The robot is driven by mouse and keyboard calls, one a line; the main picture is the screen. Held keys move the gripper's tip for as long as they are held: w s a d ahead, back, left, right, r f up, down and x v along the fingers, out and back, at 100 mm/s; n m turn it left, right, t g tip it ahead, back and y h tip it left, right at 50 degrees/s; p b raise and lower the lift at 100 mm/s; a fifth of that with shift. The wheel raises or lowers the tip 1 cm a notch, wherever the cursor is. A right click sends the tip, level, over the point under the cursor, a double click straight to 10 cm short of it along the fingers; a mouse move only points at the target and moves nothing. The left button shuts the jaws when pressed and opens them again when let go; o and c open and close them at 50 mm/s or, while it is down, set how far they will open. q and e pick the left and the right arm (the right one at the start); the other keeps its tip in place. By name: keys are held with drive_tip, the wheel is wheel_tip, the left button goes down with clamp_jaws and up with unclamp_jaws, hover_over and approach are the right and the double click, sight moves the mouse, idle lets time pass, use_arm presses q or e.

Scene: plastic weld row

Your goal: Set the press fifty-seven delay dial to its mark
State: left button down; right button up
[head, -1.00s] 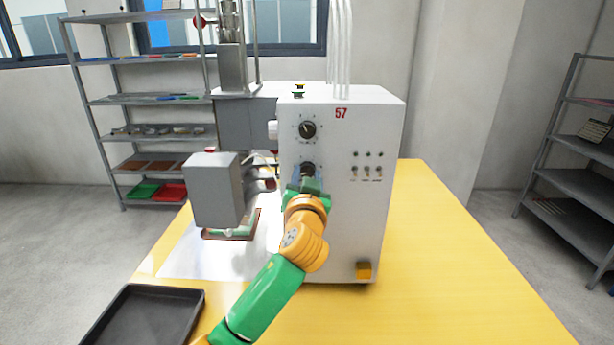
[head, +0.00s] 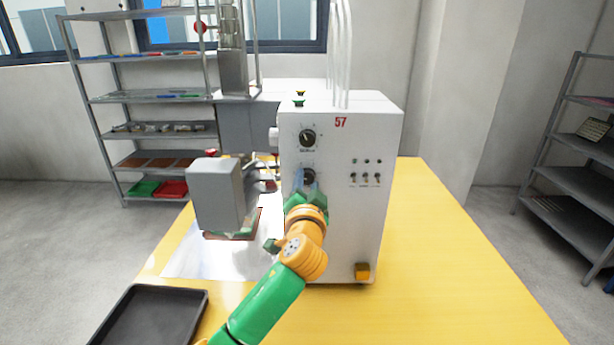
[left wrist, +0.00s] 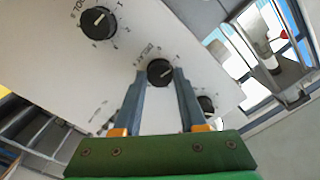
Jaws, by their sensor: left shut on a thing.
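The white press with a red 57 (head: 391,140) stands on the yellow table. Its front carries a column of black dials. My left gripper (left wrist: 160,75) has its two grey-blue fingers on either side of the black delay dial (left wrist: 160,72), shut on it, in the left wrist view. The dial has a light pointer line, and small print surrounds it; I cannot make out its mark. In the head view the dial (head: 308,176) shows just above the green gripper body, partly hidden by the fingers. My right gripper is not in view.
Toggle switches (head: 365,177) are to the right. A grey press block (head: 216,194) stands close left of my arm. A black tray (head: 150,315) lies front left.

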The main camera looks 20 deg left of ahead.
use_arm(q)
drive_tip(key=m+p, duration=0.3)
drive_tip(key=m, duration=0.2)
drive_tip(key=shift+r+m+p, duration=0.15)
drive_tip(key=shift+m+p, duration=0.15)
drive_tip(key=m+p, duration=0.1)
drive_tip(key=m, duration=0.2)
drive_tip(key=shift+p, duration=0.4)
drive_tip(key=shift+m+p, duration=0.45)
drive_tip(key=shift+m, duration=0.35)
drive_tip(key=shift+f+m, duration=0.2)
drive_tip(key=shift+m, duration=0.1)
drive_tip(key=shift+c, duration=2.4)
unclamp_jaws()
